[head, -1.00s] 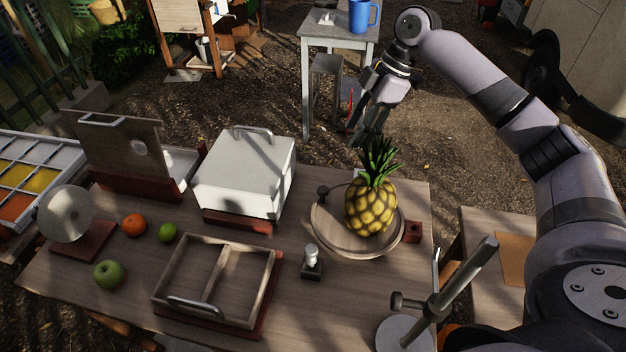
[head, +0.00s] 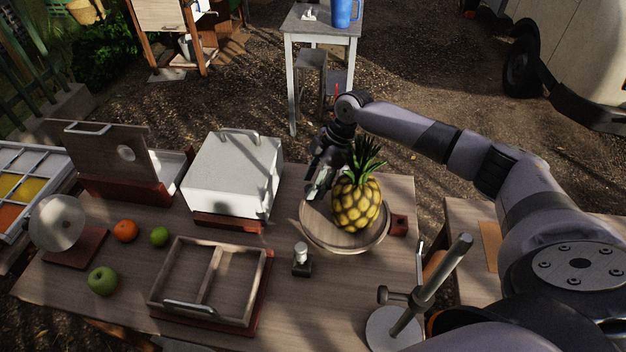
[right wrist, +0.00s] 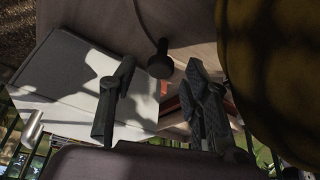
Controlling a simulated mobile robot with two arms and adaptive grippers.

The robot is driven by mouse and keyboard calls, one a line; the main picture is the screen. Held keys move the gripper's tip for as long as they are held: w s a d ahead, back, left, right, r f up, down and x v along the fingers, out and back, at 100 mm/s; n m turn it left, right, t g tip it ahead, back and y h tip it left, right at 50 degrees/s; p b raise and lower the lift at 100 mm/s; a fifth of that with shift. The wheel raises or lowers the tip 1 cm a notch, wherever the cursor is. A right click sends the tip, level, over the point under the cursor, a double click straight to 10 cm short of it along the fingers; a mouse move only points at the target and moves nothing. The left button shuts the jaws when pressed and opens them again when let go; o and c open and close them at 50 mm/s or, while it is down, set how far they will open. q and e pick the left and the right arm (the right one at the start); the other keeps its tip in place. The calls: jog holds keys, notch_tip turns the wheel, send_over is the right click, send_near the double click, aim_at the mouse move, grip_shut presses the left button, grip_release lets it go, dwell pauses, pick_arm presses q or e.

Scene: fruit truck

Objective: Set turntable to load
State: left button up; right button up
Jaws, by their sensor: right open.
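The turntable (head: 335,240) is a round wooden disc on the right part of the table, and a pineapple (head: 357,204) stands on it. In the right wrist view a dark round knob (right wrist: 160,64) on a thin stem sticks out from the turntable's wooden surface (right wrist: 185,22). My right gripper (head: 317,190) is at the turntable's left rim, beside the pineapple. It is open, and in the wrist view the knob shows between its two fingertips. Whether they touch it I cannot tell. In the head view the gripper hides the knob. My left gripper is out of view.
A white box (head: 235,175) with a handle stands left of the turntable. A red block (head: 399,225) sits at its right rim. A small white-topped lever (head: 301,258), a divided wooden tray (head: 207,278) and loose fruit are nearer. A metal post stand (head: 400,322) rises at front right.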

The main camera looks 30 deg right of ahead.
jog(key=shift+a+f, duration=0.1)
jog(key=shift+f, duration=0.15)
jog(key=shift+c, duration=0.5)
grip_shut()
